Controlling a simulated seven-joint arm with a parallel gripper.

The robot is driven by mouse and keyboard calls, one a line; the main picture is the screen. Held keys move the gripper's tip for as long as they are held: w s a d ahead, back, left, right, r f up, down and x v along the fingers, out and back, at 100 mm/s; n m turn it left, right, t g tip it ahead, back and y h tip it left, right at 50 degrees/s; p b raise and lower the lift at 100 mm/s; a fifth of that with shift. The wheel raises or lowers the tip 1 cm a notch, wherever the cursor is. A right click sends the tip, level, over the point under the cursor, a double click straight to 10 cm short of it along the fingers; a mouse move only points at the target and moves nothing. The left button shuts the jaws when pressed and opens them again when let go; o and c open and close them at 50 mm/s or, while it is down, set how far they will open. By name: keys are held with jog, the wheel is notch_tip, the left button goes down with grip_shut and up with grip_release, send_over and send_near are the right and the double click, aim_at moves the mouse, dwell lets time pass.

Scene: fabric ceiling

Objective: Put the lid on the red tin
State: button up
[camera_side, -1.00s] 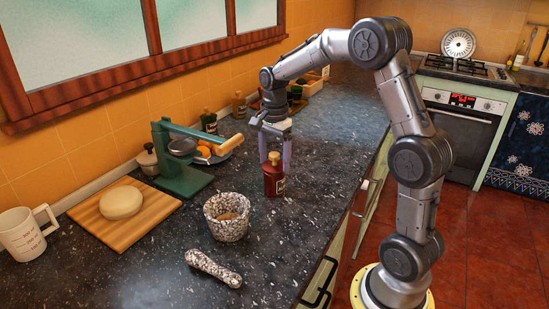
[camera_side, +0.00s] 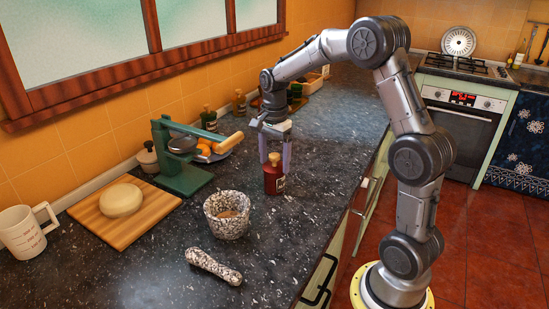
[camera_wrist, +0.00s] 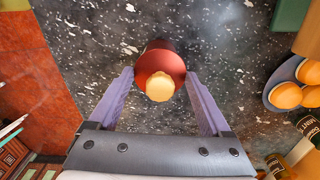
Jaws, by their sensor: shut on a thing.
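A speckled mortar (camera_side: 228,215) and its pestle (camera_side: 213,266) lie in front. A green press (camera_side: 182,165), a cutting board (camera_side: 152,212) with dough, and a plate of oranges (camera_wrist: 285,92) are nearby. The counter to the right of the container is clear up to its edge.

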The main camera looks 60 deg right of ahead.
jog(key=o, duration=1.1)
jog(key=shift+r, duration=3.55)
